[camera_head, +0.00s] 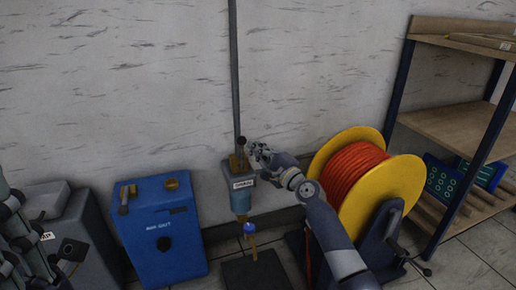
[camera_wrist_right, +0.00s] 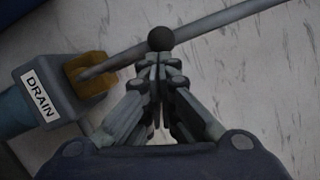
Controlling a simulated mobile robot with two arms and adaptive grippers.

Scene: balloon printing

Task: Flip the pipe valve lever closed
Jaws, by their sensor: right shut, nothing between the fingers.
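The valve sits on a grey box labelled DRAIN (camera_head: 243,183), with a brass fitting (camera_wrist_right: 90,75) at its top. A dark ball knob (camera_wrist_right: 160,39), apparently the lever's end, shows just beyond my right fingertips in the wrist view, and in the head view (camera_head: 241,141). The lever's shaft is mostly hidden, so its angle is unclear. My right gripper (camera_head: 257,150) is shut and empty, right beside the knob. In the wrist view its fingertips (camera_wrist_right: 158,60) meet just below the knob; contact is unclear. Parts of my left arm show at the left edge; its finger state is unclear.
A grey pipe (camera_head: 234,65) runs up the wall from the valve. A blue box (camera_head: 163,230) stands left of it. A yellow reel (camera_head: 398,187) with orange hose (camera_head: 352,170) stands close to my right forearm. Wooden shelves (camera_head: 445,125) stand at right.

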